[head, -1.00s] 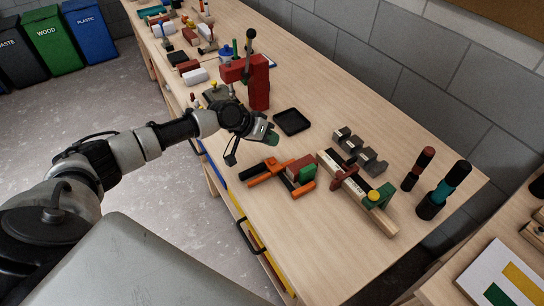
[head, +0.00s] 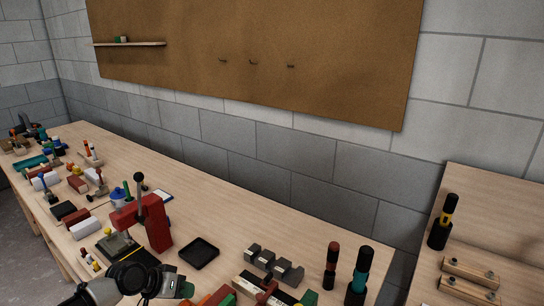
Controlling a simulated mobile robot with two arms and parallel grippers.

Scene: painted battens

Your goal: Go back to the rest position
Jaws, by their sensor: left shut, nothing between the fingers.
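My left gripper (head: 172,287) is at the bottom edge of the head view, left of centre, above the front part of the workbench (head: 215,215). It is shut and holds nothing. Its lower part and most of my left arm are cut off by the frame edge. The red press (head: 153,222) with a dark lever stands just behind it, and the black square tray (head: 199,252) lies behind it to the right. My right gripper is not in view.
Dark grey blocks (head: 273,264) and two dark-handled upright tools, one with a teal band (head: 361,273), stand at the bench's right end. Many small items crowd its left part. A brown pegboard (head: 260,60) hangs on the block wall. A second bench (head: 500,215) stands right.

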